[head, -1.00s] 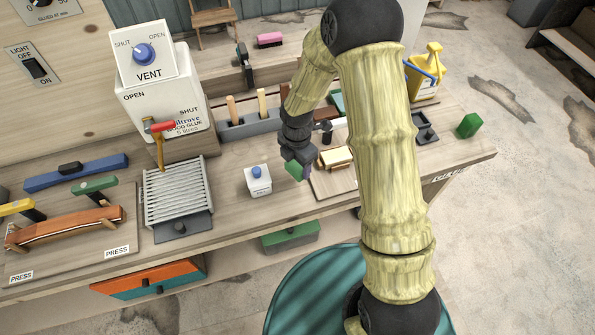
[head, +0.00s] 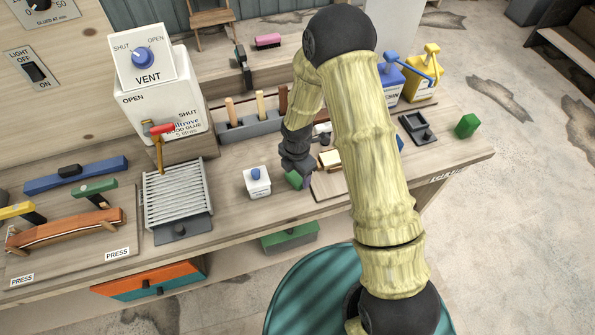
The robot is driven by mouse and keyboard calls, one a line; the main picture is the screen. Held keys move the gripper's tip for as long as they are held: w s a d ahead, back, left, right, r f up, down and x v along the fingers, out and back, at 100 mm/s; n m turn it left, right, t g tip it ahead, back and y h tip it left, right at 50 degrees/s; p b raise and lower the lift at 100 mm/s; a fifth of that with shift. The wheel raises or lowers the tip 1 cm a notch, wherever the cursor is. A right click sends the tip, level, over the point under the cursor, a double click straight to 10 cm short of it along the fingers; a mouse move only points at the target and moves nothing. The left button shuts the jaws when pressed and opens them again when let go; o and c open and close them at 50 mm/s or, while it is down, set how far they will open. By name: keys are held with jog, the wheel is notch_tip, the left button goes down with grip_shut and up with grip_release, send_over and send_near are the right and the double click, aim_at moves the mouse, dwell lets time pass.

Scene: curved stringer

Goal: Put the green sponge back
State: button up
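A green block (head: 294,181), which looks like the sponge, is at the tip of my gripper (head: 298,168) in the head view, over the front of the bench. It moves together with my gripper, which appears shut on it; the fingertips are small and partly hidden. A small purple part shows beside it. Another green block (head: 468,126) stands on the right end of the bench, apart from my gripper. I cannot tell whether the held block touches the bench.
A small white box with a blue knob (head: 257,182) stands just left of my gripper. The slatted rack (head: 178,195) is further left. A wooden board with pieces lies right of my gripper, partly behind my arm. Blue and yellow cans (head: 424,75) stand at the back right.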

aim_at(296, 175)
jog(key=o, duration=0.3)
jog(key=shift+s+a, duration=0.1)
jog(key=shift+a, duration=0.1)
jog(key=shift+r, duration=0.1)
notch_tip(296, 175, up, 12)
jog(key=b, duration=0.1)
jog(key=shift+d, duration=0.1)
dwell(0.7)
